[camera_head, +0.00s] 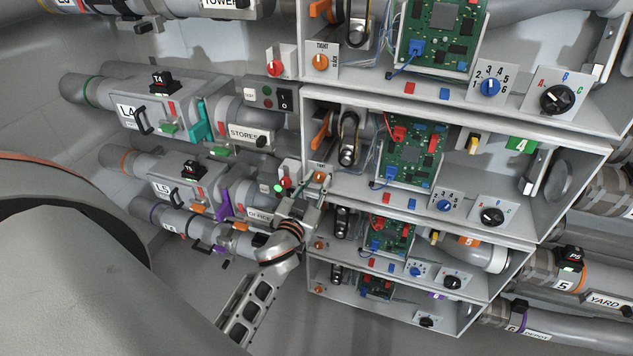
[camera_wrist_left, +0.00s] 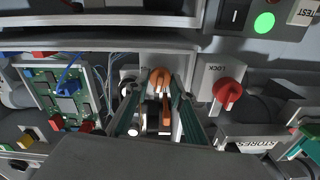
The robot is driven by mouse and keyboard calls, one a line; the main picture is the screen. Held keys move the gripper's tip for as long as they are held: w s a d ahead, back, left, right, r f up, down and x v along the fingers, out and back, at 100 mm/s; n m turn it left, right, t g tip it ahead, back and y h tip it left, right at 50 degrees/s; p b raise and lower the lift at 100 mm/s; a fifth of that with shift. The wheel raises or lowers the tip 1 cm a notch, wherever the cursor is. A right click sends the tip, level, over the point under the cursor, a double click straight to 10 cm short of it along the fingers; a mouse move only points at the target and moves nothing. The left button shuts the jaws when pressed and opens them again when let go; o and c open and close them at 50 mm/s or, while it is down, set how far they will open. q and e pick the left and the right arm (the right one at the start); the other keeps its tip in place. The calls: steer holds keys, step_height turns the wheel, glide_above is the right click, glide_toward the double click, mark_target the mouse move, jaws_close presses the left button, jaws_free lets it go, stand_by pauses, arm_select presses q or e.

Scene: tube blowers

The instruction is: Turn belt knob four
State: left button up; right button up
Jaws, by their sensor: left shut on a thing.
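The orange belt knob (camera_head: 320,177) sits on a white plate at the lower left of the bay with the green "4" tag (camera_head: 519,145). My left gripper (camera_head: 312,192) is at this knob and partly hides the plate. In the left wrist view the knob (camera_wrist_left: 160,76) lies between the two fingertips of the gripper (camera_wrist_left: 157,84), which is shut on it. The plate's lettering is hidden or too small to read. A black belt pulley and an orange lever (camera_wrist_left: 167,120) show between the fingers. My right gripper is not in view.
A red LOCK knob (camera_wrist_left: 227,92) sits close beside the fingers. The bay above has another orange knob (camera_head: 320,61). A circuit board (camera_head: 408,150), a blue dial (camera_head: 445,205) and a black dial (camera_head: 492,216) lie to the right. Tubes run along the left wall.

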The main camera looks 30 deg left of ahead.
arm_select(q)
steer(key=m, duration=0.4)
steer(key=shift+m, duration=0.3)
steer(key=m, duration=0.3)
steer(key=shift+m, duration=0.3)
steer(key=m, duration=0.4)
steer(key=shift+d, duration=0.1)
steer(key=shift+f+m, duration=0.1)
steer(key=shift+m, duration=1.7)
steer(key=o, duration=0.8)
steer(key=v, duration=0.7)
steer(key=shift+s, duration=0.25)
